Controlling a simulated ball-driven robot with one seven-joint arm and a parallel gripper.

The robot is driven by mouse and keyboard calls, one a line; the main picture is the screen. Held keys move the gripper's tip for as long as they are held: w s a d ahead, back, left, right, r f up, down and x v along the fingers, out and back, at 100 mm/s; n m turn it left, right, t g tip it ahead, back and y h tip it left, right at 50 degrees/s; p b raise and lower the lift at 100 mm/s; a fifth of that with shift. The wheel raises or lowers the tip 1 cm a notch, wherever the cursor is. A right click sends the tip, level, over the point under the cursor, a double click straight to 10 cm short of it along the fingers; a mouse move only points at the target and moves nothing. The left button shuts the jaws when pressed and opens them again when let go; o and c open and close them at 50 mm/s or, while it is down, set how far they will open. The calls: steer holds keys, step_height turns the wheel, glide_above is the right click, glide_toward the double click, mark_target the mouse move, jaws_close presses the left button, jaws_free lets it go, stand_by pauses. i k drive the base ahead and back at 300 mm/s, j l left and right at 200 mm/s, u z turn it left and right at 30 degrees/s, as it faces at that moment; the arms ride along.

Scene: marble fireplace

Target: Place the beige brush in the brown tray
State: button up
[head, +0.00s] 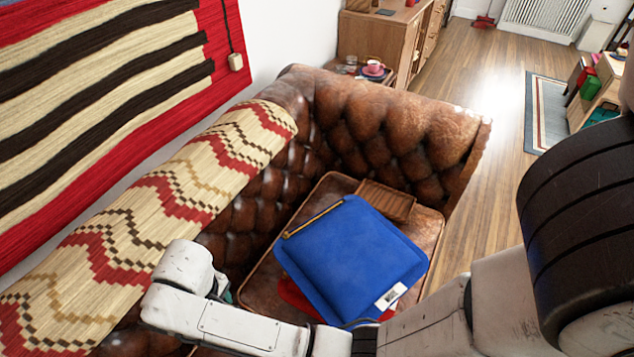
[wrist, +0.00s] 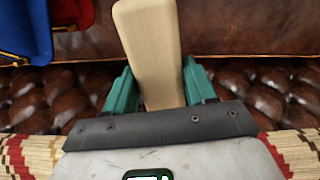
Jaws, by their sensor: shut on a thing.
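The beige brush (wrist: 148,45) stands between the teal fingers of my gripper (wrist: 158,82) in the wrist view. My gripper is shut on it, and the brush's flat pale body extends past the fingertips. In the head view the brush is hidden, and only a sliver of teal finger shows behind my white arm, left of the blue cushion. The brown tray (head: 388,200) lies on the sofa seat beyond the cushion, close to the tufted sofa arm. My gripper is well apart from it, and the tray is not clearly seen in the wrist view.
A blue cushion (head: 350,255) lies on the brown leather sofa (head: 375,130) between my arm and the tray, with a red item (head: 297,298) partly under it. A patterned throw (head: 170,215) covers the sofa back. A wooden cabinet (head: 377,38) stands behind the sofa.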

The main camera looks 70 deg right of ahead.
mark_target(383, 201)
steer(key=l+z, duration=0.85)
steer(key=z, duration=0.2)
steer(key=i+l, duration=0.15)
steer(key=l, duration=0.15)
